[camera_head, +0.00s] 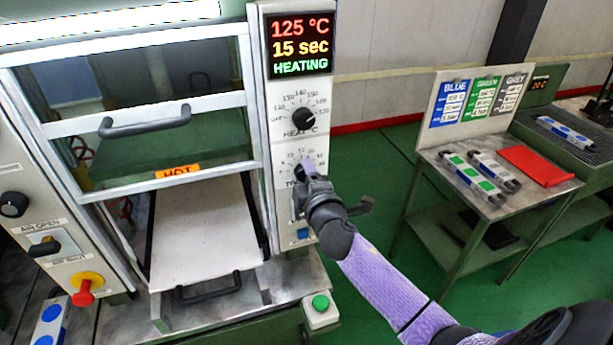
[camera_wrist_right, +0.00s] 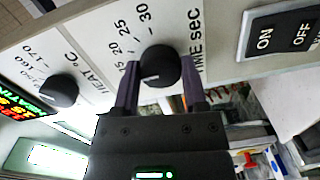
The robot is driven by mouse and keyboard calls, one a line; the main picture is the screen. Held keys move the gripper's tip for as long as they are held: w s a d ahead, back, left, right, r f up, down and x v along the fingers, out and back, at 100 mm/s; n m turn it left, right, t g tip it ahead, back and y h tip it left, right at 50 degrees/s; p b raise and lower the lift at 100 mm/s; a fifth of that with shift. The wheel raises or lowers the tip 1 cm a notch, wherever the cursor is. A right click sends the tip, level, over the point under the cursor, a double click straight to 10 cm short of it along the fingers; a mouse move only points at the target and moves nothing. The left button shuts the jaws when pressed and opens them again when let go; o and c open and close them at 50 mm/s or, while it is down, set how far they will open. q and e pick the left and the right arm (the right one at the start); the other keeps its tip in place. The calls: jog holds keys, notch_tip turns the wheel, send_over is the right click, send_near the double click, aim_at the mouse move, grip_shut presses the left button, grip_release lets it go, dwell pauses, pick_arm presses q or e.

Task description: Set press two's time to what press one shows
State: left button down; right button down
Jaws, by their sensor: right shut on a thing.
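A press panel carries a display (camera_head: 300,45) reading 125 °C, 15 sec, HEATING. No press number is readable. Below it are a black heat knob (camera_head: 304,118) and a time dial that my right gripper (camera_head: 303,174) mostly covers. In the right wrist view the black time knob (camera_wrist_right: 158,68) sits between the two fingers of my right gripper (camera_wrist_right: 160,64), which is shut on it. The knob's white mark points toward the lower left there. The numbers 20, 25 and 30 show around it. My left gripper is not in view.
The press has a barred door, a HOT label (camera_head: 178,171) and a pale plate (camera_head: 205,232) below. A green button (camera_head: 320,302) stands at the front. An ON/OFF switch (camera_wrist_right: 285,36) is beside the time dial. A side table (camera_head: 430,155) holds moulds and a red cloth (camera_head: 537,166).

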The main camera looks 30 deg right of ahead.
dwell(0.4)
jog(key=shift+c, duration=0.7)
grip_release()
jog(key=v, duration=1)
